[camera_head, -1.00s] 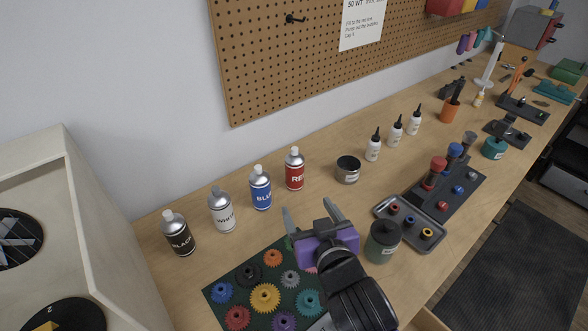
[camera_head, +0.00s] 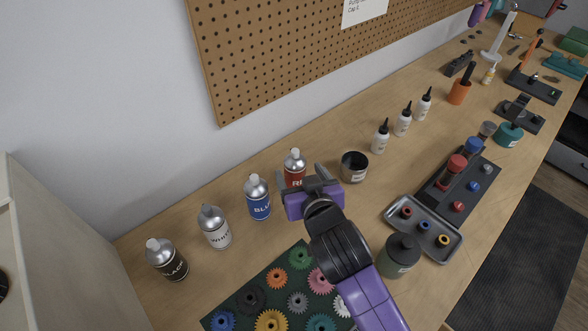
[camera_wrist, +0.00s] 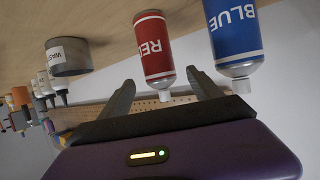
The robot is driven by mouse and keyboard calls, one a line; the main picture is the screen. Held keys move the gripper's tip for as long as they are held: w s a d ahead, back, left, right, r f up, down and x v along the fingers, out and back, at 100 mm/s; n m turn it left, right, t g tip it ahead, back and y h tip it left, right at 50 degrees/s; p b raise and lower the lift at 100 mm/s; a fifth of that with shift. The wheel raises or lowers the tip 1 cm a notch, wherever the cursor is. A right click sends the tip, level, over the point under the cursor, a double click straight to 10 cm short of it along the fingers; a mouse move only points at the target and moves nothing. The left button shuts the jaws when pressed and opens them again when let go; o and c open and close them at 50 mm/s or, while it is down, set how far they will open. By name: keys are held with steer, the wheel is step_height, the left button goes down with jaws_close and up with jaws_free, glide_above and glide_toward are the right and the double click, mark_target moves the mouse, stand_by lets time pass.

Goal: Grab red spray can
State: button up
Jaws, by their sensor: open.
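The red spray can (camera_head: 295,168) stands upright on the bench in the row of spray cans, partly hidden behind my gripper in the head view. In the wrist view the red can (camera_wrist: 154,50) appears upside down, ahead of and between my open fingers. My gripper (camera_head: 300,178) is open and empty, with its fingertips close to the can. In the wrist view the fingers (camera_wrist: 163,84) spread to either side of the can's cap end. I cannot tell whether either finger touches it.
The blue can (camera_head: 258,198) stands just left of the red one, close to one finger. A metal cup (camera_head: 354,168) stands to its right. White (camera_head: 215,228) and black (camera_head: 167,260) cans stand farther left. A pegboard (camera_head: 280,60) hangs behind. A gear mat (camera_head: 235,312) lies in front.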

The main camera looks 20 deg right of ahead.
mark_target(295, 163)
steer(key=shift+p+x, duration=0.8)
steer(key=shift+x, duration=1.95)
steer(key=shift+r, duration=0.1)
steer(key=shift+c, duration=0.2)
steer(key=c, duration=1.4)
jaws_close()
steer(key=shift+r, duration=0.15)
